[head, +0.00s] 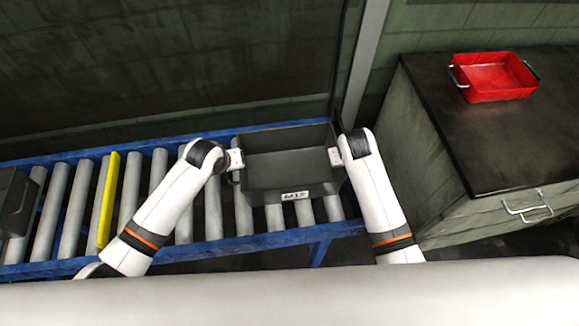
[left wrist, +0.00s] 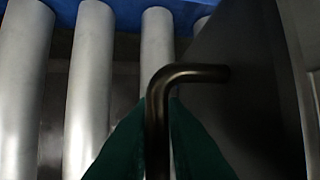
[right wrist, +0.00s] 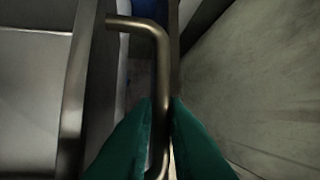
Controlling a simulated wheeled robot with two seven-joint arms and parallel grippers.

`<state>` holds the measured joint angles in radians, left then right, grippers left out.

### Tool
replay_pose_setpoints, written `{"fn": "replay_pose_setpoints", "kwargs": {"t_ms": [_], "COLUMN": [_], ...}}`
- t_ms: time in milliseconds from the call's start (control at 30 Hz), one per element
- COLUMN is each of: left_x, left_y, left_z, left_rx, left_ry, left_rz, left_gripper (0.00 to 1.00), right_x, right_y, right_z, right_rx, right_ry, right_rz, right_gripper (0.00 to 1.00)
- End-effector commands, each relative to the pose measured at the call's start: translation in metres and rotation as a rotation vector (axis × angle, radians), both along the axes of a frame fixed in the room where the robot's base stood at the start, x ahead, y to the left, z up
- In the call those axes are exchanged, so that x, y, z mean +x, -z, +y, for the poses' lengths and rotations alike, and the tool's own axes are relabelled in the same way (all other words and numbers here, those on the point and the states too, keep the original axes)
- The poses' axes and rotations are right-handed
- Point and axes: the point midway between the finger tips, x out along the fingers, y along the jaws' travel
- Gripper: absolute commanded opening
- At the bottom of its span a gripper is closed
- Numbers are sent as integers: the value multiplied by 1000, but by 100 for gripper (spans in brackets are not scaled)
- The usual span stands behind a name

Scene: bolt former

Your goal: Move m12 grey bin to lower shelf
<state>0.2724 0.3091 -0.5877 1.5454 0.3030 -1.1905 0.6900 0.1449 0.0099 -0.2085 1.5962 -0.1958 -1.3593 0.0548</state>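The grey bin (head: 290,187) is at the right end of the roller conveyor, open side up, with a white label on its near wall. It looks empty. I cannot tell whether it rests on the rollers or is just above them. My left gripper (head: 236,160) is at its left side, with green fingers closed on the left handle (left wrist: 158,120). My right gripper (head: 334,157) is at its right side, with green fingers closed on the right handle (right wrist: 160,75). No lower shelf can be made out.
The blue-framed conveyor (head: 265,240) has a yellow divider (head: 108,200) across its rollers. Another dark bin (head: 15,203) sits at its far left. A dark-topped cabinet (head: 470,135) stands at right, holding a red bin (head: 495,78). A wall and post stand behind.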

Motion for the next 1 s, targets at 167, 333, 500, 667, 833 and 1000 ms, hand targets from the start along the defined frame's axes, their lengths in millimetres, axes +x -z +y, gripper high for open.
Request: {"fn": "replay_pose_setpoints", "kwargs": {"t_ms": [167, 333, 500, 667, 833, 1000], "left_x": [0, 0, 0, 0, 0, 0], "left_y": [0, 0, 0, 0, -1, -1], "left_z": [0, 0, 0, 0, 0, 0], "left_rx": [0, 0, 0, 0, 0, 0], "left_ry": [0, 0, -1, -1, -1, -1], "left_rz": [0, 0, 0, 0, 0, 0], "left_gripper": [0, 0, 0, 0, 0, 0], "right_x": [0, 0, 0, 0, 0, 0], "right_y": [0, 0, 0, 0, 0, 0], "right_z": [0, 0, 0, 0, 0, 0], "right_rx": [0, 0, 0, 0, 0, -1], "right_ry": [0, 0, 0, 0, 0, 0], "right_rz": [0, 0, 0, 0, 0, 0], "right_gripper": [0, 0, 0, 0, 0, 0]}}
